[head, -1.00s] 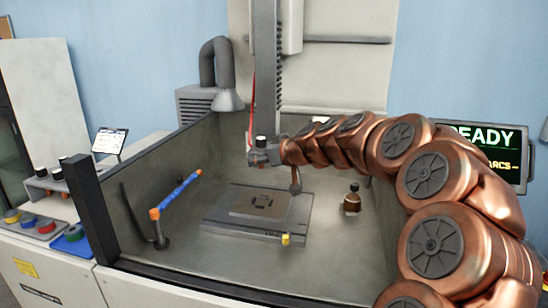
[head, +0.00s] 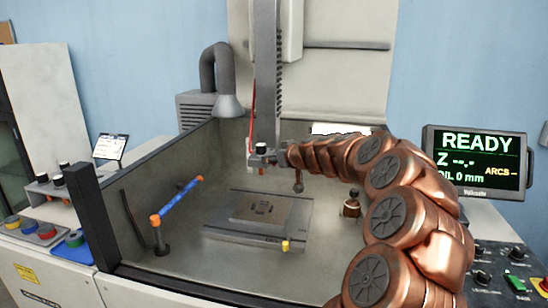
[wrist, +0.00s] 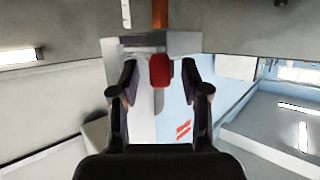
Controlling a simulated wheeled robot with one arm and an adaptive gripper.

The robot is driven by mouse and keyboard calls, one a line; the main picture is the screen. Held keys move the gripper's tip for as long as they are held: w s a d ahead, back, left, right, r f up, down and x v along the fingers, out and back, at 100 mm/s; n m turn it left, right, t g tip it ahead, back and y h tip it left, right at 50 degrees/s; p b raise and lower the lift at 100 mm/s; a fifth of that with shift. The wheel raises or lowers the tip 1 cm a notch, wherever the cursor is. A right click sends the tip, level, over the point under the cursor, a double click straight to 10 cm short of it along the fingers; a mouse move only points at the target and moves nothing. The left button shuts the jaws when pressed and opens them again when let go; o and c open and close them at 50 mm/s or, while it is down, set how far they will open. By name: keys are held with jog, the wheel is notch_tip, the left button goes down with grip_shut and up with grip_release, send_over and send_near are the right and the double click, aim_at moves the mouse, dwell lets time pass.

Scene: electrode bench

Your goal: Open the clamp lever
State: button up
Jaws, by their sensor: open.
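The clamp head (head: 262,159) is a small grey block at the lower end of the vertical column, above the tank. The clamp lever (wrist: 159,71) shows in the wrist view as a red, rounded end under the pale grey block. My gripper (wrist: 160,76) is open, with one dark finger on each side of the red lever end. I cannot tell whether either finger touches it. In the head view my gripper (head: 284,156) is at the right side of the clamp head, small and partly merged with it.
Below is a grey plate (head: 225,233) with a brown workpiece (head: 258,208). A READY monitor (head: 480,165) stands right.

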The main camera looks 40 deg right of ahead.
jog(key=shift+w+f, duration=0.1)
jog(key=shift+w, duration=0.15)
grip_shut()
dwell(0.3)
